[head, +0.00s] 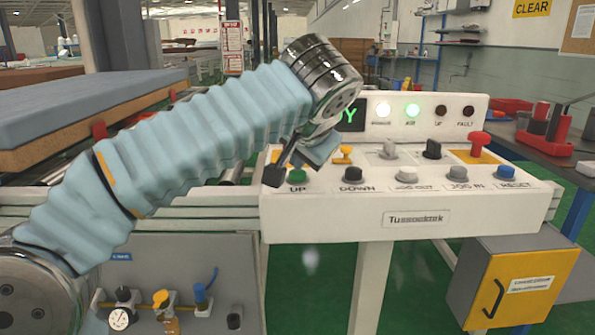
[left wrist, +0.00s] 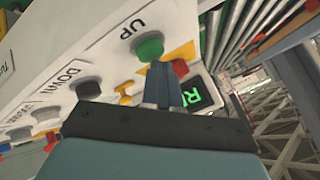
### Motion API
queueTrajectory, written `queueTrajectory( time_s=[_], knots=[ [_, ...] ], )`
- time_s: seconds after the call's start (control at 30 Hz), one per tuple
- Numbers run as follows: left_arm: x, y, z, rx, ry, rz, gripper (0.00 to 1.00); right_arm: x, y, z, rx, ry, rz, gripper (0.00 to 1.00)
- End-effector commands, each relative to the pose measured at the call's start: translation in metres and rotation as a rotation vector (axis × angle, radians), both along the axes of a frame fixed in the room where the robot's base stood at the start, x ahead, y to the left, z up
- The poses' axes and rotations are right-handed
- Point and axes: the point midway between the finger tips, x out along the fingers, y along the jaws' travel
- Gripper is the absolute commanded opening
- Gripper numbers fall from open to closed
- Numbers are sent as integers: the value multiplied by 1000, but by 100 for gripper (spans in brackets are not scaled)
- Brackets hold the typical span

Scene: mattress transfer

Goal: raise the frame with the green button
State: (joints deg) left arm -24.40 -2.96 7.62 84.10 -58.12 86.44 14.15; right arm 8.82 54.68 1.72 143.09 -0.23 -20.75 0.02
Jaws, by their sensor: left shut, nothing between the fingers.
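The green button (head: 297,176) marked UP sits at the left end of the white control panel (head: 330,222). It also shows in the left wrist view (left wrist: 149,46), just beyond the fingertips. My left arm reaches in from the left, and my left gripper (head: 274,177) points down beside the green button, slightly to its left in the head view. Its fingers are shut with nothing between them. Whether they touch the button I cannot tell. In the left wrist view the shut fingers (left wrist: 162,84) point toward the button. My right gripper is not in view.
A dark DOWN button (head: 353,174), grey JOG buttons and a blue RESET button (head: 506,173) line the panel. A red knob (head: 479,141) stands behind. A blue mattress (head: 80,105) lies at left.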

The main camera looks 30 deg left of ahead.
Motion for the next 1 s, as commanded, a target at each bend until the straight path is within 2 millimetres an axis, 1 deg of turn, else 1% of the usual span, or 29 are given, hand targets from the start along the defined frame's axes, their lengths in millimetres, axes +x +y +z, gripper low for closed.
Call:
queueTrajectory(
  time_s=[0.77,1.0],
  knots=[
    [0,0,-11,0,1,1,0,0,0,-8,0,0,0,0],
    [0,0,-10,0,2,1,0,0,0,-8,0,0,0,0]
  ],
)
